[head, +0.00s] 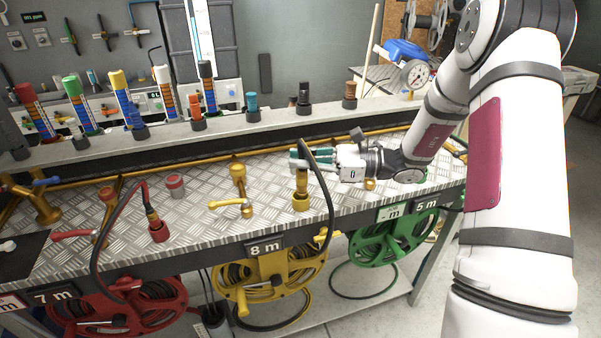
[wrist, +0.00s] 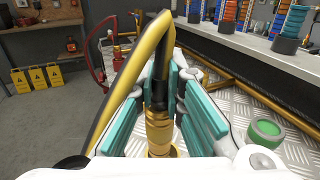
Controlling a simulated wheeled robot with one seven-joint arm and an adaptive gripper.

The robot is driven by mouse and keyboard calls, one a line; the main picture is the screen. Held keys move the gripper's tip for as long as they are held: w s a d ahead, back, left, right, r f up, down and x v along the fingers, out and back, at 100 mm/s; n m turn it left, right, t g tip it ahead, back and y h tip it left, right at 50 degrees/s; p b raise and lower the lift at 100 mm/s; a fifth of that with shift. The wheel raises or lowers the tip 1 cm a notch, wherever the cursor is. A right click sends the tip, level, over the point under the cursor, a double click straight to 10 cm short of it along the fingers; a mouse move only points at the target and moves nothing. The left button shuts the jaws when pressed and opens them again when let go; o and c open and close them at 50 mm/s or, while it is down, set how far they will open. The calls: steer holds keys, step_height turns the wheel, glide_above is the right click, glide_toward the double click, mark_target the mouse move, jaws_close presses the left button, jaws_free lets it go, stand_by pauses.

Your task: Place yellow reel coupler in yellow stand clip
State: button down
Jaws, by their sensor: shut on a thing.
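The yellow reel coupler (head: 302,180) stands upright, with a dark hose arching from its top down toward the yellow reel (head: 268,283). My gripper (head: 298,158) reaches in from the right and is shut on the coupler's upper part. The yellow stand clip (head: 301,203) is on the bench top, directly below the coupler. The coupler's lower end meets the clip's rim; how deep it sits I cannot tell. In the wrist view the brass-yellow coupler (wrist: 158,128) is between the teal fingers, its yellow-striped hose rising. The clip (wrist: 165,151) shows partly beneath it.
The red coupler (head: 155,226) with its hose stands at left. A yellow-handled valve (head: 232,204) is just left of the clip. The green reel (head: 392,242) hangs at right. Coloured tubes line the back ledge.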

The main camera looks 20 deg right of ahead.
mark_target(301, 173)
steer(key=shift+w+f, duration=0.15)
steer(key=shift+f, duration=0.75)
steer(key=shift+w+f, duration=0.1)
steer(key=shift+f, duration=0.75)
steer(key=shift+f, duration=0.2)
steer(key=c, duration=1.7)
jaws_free()
